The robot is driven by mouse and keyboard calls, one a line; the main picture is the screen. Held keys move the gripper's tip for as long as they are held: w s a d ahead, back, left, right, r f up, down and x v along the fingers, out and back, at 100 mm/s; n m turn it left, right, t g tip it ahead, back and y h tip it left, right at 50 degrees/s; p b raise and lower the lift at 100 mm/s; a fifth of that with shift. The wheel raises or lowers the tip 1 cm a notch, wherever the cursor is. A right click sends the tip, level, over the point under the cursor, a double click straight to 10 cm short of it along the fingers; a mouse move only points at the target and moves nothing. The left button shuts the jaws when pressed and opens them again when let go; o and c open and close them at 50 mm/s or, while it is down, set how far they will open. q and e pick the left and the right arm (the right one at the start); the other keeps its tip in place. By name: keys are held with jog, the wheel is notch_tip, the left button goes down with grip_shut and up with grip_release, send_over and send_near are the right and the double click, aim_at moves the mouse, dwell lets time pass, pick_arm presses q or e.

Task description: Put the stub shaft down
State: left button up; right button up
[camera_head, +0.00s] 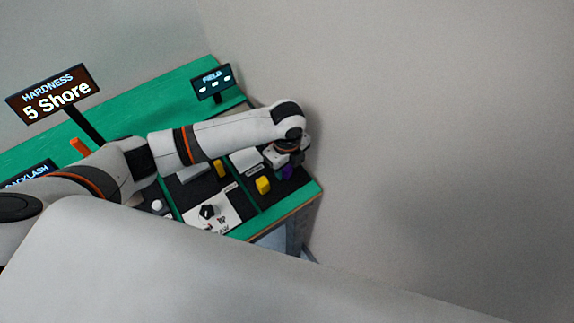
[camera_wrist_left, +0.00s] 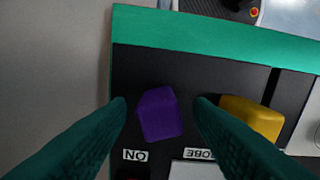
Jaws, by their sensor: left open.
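A purple faceted piece (camera_wrist_left: 159,114) stands on a black panel in the left wrist view, between the fingers of my left gripper (camera_wrist_left: 161,104). The fingers are open, with a gap on each side of it. I cannot tell for sure that this piece is the stub shaft. In the head view my left gripper (camera_head: 286,160) is at the right end of the green table, over the purple piece (camera_head: 287,172), which it partly hides. No other piece that I can name as the stub shaft shows. My right gripper is not in view.
A yellow block (camera_wrist_left: 252,117) stands close beside the purple piece. The green table edge (camera_wrist_left: 220,38) is near. In the head view a white plate with a black knob (camera_head: 208,212) lies to the left, and signs (camera_head: 213,83) stand behind. A bare wall is at the right.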

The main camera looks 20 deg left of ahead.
aim_at(287, 168)
pick_arm(q)
notch_tip(287, 168, up, 11)
jog(key=b, duration=0.1)
jog(key=shift+r, duration=0.15)
dwell(0.6)
